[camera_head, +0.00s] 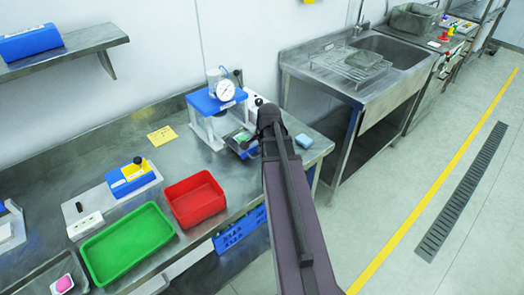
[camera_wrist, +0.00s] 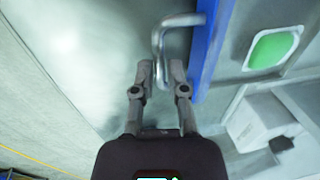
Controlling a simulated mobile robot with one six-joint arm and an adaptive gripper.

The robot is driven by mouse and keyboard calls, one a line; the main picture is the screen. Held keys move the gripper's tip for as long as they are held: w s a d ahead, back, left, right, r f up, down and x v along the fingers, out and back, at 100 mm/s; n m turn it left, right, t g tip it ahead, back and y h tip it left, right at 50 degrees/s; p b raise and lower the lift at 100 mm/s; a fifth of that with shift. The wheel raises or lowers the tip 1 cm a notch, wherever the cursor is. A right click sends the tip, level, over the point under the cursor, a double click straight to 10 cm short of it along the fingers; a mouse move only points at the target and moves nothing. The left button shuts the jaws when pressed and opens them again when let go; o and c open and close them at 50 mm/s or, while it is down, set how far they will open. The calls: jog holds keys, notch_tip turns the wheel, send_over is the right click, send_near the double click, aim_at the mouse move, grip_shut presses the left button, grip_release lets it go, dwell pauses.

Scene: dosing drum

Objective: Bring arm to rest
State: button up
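My gripper (camera_wrist: 161,72) shows in the wrist view with its two fingers apart. The lower end of a bent metal handle (camera_wrist: 160,40) lies between the fingertips; I see no clear contact with either finger. A blue edge (camera_wrist: 208,45) runs just right of the handle. In the head view my arm (camera_head: 288,200) reaches up from the bottom to the bench, ending beside the blue-topped stand (camera_head: 214,101) with a dial gauge (camera_head: 225,90). The gripper itself is hidden behind the arm there.
A red tray (camera_head: 195,199), a green tray (camera_head: 127,244) and a blue-yellow fixture (camera_head: 130,177) are on the bench left of my arm. A sink (camera_head: 395,50) stands to the right. The floor at right is clear.

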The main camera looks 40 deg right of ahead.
jog(key=shift+o, duration=1)
jog(key=shift+r, duration=0.1)
notch_tip(320, 180, up, 9)
jog(key=p, duration=0.9)
jog(key=shift+r+p, duration=0.45)
jog(key=shift+p, duration=0.1)
